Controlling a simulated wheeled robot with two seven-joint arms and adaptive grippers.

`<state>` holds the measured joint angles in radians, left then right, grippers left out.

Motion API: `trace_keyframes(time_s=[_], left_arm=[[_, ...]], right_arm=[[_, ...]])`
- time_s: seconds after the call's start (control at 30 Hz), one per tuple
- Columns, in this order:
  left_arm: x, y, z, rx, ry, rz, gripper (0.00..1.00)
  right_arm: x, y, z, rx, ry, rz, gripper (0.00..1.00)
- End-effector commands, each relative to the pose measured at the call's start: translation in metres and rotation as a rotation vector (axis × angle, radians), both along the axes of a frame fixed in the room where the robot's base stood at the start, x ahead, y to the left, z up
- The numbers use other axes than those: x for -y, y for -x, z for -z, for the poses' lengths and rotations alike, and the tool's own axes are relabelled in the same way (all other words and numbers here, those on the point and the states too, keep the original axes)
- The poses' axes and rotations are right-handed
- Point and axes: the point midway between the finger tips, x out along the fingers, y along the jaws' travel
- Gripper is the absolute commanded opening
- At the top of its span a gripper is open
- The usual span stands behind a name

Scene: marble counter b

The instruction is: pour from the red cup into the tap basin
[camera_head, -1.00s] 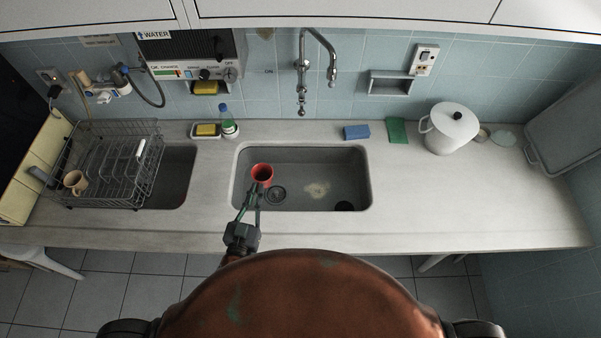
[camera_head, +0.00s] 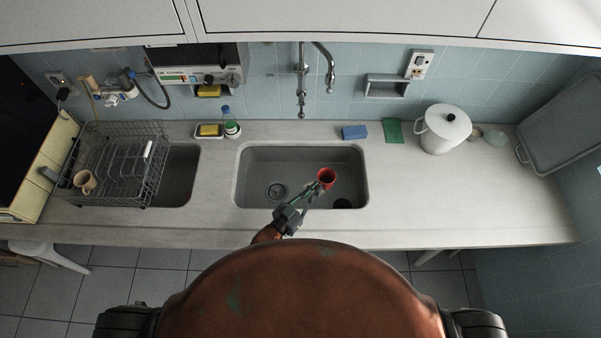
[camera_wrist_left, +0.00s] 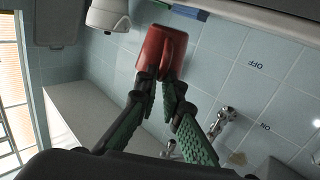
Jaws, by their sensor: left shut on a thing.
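The red cup (camera_head: 327,176) appears over the right part of the tap basin (camera_head: 262,168), its open mouth facing up toward the head camera. My left gripper (camera_head: 314,188) reaches in from the front and is shut on the cup's near side. In the left wrist view the red cup (camera_wrist_left: 160,48) sits between the tips of my left gripper (camera_wrist_left: 163,80), with its handle toward the camera. The cup's contents cannot be made out. The tap (camera_head: 302,85) is on the wall behind the basin. My right gripper is not in view.
A wire dish rack (camera_head: 120,165) with a beige mug (camera_head: 84,181) covers part of a second basin at left. The right counter is mostly clear.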

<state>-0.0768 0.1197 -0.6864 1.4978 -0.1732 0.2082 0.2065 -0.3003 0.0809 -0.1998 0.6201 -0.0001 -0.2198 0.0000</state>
Motion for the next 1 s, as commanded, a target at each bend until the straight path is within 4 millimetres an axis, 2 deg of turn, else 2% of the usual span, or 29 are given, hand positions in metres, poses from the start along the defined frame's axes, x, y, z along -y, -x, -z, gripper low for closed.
trace_keyframes(time_s=[0.37,0.7,1.0], left_arm=[[-0.002,-0.002,-0.003,-0.017,0.023,0.001,0.00],[-0.014,-0.011,-0.008,-0.111,0.134,0.000,0.00],[-0.025,-0.021,0.002,-0.211,0.250,0.001,0.00]], right_arm=[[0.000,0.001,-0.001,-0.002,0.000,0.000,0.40],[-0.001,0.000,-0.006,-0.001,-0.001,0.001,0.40],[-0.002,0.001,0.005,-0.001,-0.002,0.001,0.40]])
